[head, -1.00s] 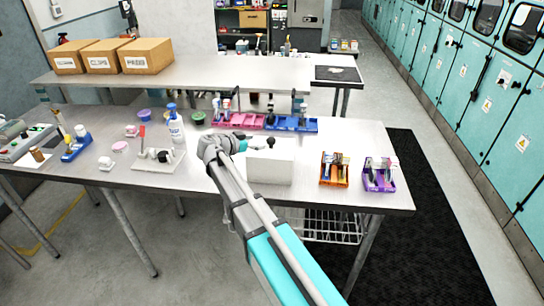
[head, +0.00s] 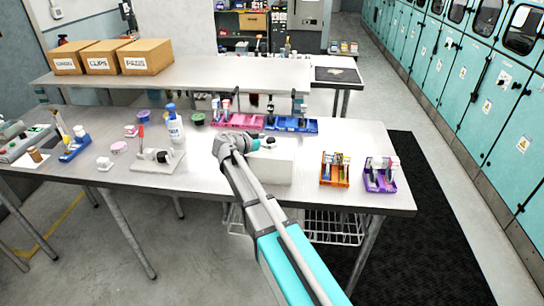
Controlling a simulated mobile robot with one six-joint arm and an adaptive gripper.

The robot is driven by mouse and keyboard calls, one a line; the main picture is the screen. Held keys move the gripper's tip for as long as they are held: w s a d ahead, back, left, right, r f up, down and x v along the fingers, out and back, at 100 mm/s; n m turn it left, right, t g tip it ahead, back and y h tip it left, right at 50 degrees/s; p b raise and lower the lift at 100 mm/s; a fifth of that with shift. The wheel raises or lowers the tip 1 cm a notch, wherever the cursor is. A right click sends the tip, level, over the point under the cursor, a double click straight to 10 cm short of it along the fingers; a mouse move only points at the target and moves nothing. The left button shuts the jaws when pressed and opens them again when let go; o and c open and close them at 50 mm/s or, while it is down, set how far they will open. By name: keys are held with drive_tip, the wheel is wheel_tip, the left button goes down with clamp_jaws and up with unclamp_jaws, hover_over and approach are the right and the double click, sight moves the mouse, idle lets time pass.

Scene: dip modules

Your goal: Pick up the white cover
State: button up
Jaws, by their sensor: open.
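A white box-shaped thing (head: 271,170), which looks like the white cover, stands on the metal table right of centre. A small dark part, perhaps a knob, shows above its top. My gripper (head: 258,144) is at the upper left of the white cover in the head view, close to its top edge. The fingers are small and partly hidden by my wrist, and I cannot tell whether they touch the cover. The gripper is open and nothing shows held in it. My forearm hides the cover's lower left side.
An orange bin (head: 334,170) and a purple bin (head: 380,176) stand right of the cover. A pink tray (head: 237,124) and a blue tray (head: 291,126) lie behind it.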

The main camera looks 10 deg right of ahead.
clamp_jaws()
idle(0.5)
drive_tip(key=shift+r, duration=0.15)
wheel_tip(320, 180, up, 10)
drive_tip(key=p, duration=1)
idle(0.8)
